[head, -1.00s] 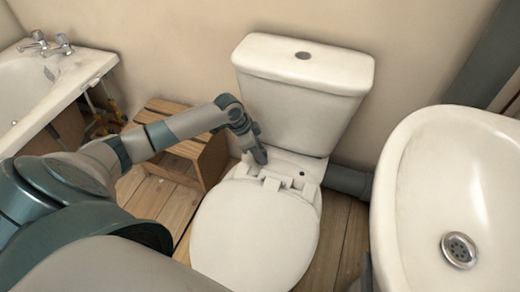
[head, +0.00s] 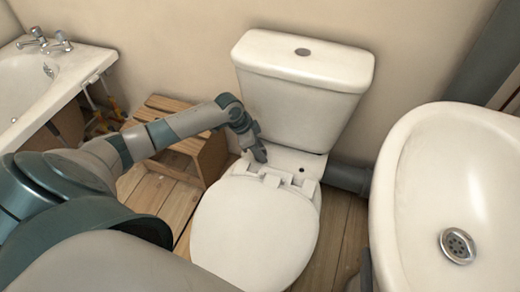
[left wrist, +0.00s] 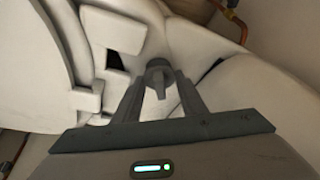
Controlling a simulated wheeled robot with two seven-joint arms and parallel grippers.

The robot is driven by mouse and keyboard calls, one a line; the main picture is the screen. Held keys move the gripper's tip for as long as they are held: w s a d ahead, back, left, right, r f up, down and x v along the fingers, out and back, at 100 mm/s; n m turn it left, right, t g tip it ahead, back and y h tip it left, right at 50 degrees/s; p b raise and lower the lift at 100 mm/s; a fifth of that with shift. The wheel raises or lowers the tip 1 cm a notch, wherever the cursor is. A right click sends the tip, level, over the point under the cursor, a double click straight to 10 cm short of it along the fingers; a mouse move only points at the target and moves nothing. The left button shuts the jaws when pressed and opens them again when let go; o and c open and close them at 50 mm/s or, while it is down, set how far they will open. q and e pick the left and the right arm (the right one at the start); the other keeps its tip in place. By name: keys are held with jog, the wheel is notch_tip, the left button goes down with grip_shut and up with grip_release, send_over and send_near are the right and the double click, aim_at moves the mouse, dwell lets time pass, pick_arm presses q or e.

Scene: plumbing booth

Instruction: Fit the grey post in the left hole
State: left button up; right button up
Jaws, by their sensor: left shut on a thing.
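The white toilet seat and lid (head: 252,228) are down on the toilet. My left gripper (head: 259,153) points down at the left rear of the pan, just behind the seat hinge. In the left wrist view its fingers are shut on the grey post (left wrist: 158,72), which has a round head and a narrower stem. The right hole (head: 302,169) shows as a small dark spot on the rear ledge. The left hole is hidden around my gripper, and I cannot tell whether the post is in it. My right gripper is not in view.
The cistern (head: 302,65) rises close behind the gripper. A wooden step stool (head: 205,150) stands left of the toilet, under my forearm. A bathtub (head: 60,85) is at far left and a washbasin (head: 430,170) at right. A grey pipe (head: 348,178) runs behind the pan.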

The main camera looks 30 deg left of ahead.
pick_arm(q)
jog(key=shift+f, duration=0.1)
dwell(0.4)
jog(key=o, duration=1.2)
